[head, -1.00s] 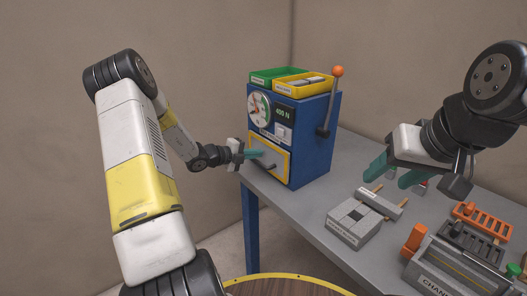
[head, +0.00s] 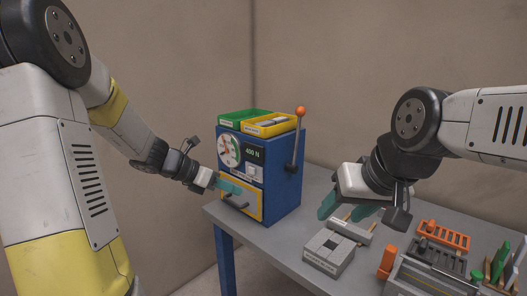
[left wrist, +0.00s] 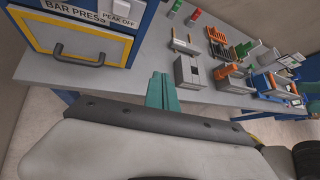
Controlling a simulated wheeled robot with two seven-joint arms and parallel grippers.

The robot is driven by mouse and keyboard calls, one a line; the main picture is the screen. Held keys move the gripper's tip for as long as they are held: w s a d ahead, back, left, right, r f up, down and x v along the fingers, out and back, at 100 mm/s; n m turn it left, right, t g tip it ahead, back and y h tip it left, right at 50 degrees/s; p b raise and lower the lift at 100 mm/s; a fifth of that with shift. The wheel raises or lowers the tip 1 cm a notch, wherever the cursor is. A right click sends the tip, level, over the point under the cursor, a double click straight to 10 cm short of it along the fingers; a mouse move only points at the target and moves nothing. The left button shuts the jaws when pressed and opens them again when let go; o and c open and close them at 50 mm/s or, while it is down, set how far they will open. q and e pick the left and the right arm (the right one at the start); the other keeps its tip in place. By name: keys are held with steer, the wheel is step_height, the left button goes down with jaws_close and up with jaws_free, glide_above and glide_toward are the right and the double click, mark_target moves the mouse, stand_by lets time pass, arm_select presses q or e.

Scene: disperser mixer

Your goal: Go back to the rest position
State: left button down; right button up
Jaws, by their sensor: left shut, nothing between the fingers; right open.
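My left gripper (head: 232,187) has teal fingers. It hovers in front of the yellow-framed drawer front of the blue bar press (head: 284,172). In the left wrist view its fingers (left wrist: 162,92) lie together with nothing between them. That view shows the press drawer's dark handle (left wrist: 88,56) to the left of the fingers, apart from them. My right gripper (head: 343,209) is open and empty. It is above the table, behind the grey block fixture (head: 329,256) in the picture; its fingers partly hide the table there.
The grey table (head: 266,248) runs to the right. Green (head: 243,116) and yellow (head: 270,127) trays sit on the press; an orange-knobbed lever (head: 296,140) is on its side. An orange rack (head: 443,236) and other fixtures crowd the right side. Open floor lies left of the table.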

arm_select(q)
steer(key=s+a+r+m+y, duration=0.2)
steer(key=s+r+m+y, duration=0.1)
steer(key=s+m, duration=0.8)
steer(key=s+a+r+m+t+y, duration=0.1)
steer(key=s+r+m+y, duration=0.3)
steer(key=s+m, duration=0.7)
steer(key=a+r+m, duration=0.1)
steer(key=m, duration=0.4)
steer(key=shift+r+m, duration=0.15)
steer(key=shift+m, duration=0.15)
steer(key=shift+s, duration=0.1)
